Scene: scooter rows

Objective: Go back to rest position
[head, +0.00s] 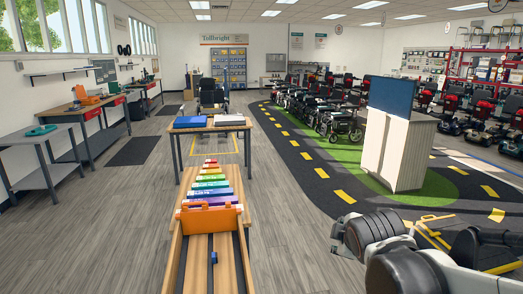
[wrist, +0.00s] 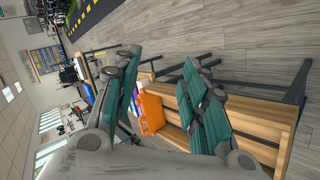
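My gripper (wrist: 160,62) shows in the wrist view with its two teal-padded fingers spread apart. Nothing is seen between the pads; the gap looks empty. Beyond the fingers, in the wrist view, lie an orange piece (wrist: 151,112) and a wooden bench (wrist: 262,122), neither visibly held. Parts of my arm show at the lower right of the head view. The gripper's fingers cannot be made out there.
In the head view, a long wooden bench (head: 168,262) ahead carries a row of coloured bars and an orange piece (head: 209,220). A table (head: 188,126) with a blue folder stands behind it. A white cabinet (head: 398,150) stands right. Grey floor (head: 110,225) is clear at left.

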